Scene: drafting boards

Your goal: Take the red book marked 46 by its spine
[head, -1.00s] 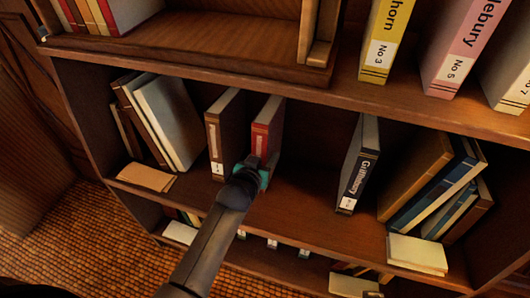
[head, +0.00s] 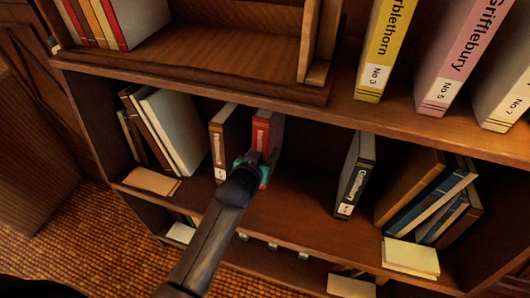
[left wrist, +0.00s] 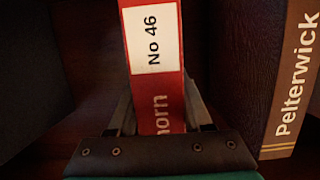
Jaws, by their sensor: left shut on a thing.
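The red book marked No 46 (head: 267,131) stands upright on the middle shelf. Its spine with the white label (left wrist: 152,42) fills the middle of the left wrist view. My left gripper (head: 256,162) is at the lower part of the spine, shut on the book, with one finger on each side of it. Part of the spine's lettering is hidden by the gripper. My right gripper is not in view.
A brown book, Pelterwick (left wrist: 290,85), stands beside the red book, to its left in the head view (head: 219,145). A dark book (head: 353,178) stands apart to the right, with bare shelf between. The upper shelf's edge (head: 340,108) overhangs the row.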

